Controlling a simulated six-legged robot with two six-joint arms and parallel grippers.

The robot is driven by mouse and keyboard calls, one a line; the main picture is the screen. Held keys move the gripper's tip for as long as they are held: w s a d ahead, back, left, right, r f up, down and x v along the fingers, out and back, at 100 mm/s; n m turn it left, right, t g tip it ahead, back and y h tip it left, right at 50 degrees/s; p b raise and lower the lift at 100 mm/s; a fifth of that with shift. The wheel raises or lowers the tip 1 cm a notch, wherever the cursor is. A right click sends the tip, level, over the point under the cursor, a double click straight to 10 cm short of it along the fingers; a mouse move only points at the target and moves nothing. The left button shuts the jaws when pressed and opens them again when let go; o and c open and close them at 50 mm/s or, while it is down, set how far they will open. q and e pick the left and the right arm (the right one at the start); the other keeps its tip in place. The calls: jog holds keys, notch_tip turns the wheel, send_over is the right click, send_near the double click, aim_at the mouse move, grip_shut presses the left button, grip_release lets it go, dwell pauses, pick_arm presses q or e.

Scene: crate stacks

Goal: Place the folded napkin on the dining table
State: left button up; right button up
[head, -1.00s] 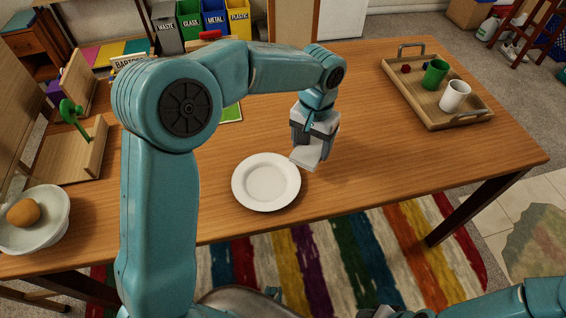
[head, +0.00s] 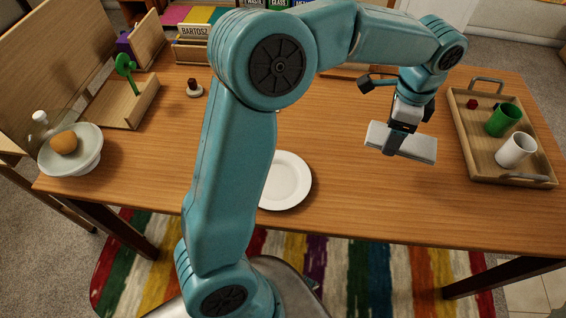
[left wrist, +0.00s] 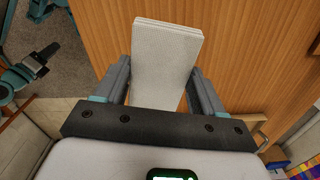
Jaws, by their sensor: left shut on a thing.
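The folded napkin (head: 425,148) is a flat pale grey-white rectangle, held right of the plate and left of the tray in the head view. My left gripper (head: 403,135) is shut on it, with fingers on both sides of its middle. In the left wrist view the napkin (left wrist: 165,60) sticks out from between the left gripper's fingers (left wrist: 160,85). It appears to be above the wooden dining table (head: 350,195); the exact gap is unclear. A teal arm part with a dark end, perhaps my right gripper (left wrist: 32,66), shows at the left of the wrist view.
A white plate (head: 290,180) lies near the front edge, partly behind my arm. A wooden tray (head: 490,172) with a green cup (head: 503,120) and a white cup (head: 516,150) stands at the right. A bowl (head: 88,160) stands at the left. The tabletop between plate and tray is clear.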

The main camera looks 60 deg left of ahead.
pick_arm(q)
jog(key=s+a+r+m, duration=0.35)
jog(key=r+m, duration=0.25)
jog(key=m, duration=0.3)
jog(key=m+b, duration=0.2)
send_over(351, 168)
notch_tip(351, 168, down, 13)
jog(key=shift+f, duration=0.2)
notch_tip(351, 168, down, 6)
jog(key=shift+a+f+b, duration=0.1)
jog(key=shift+b, duration=0.5)
jog(key=shift+f, duration=0.1)
jog(key=o, duration=1)
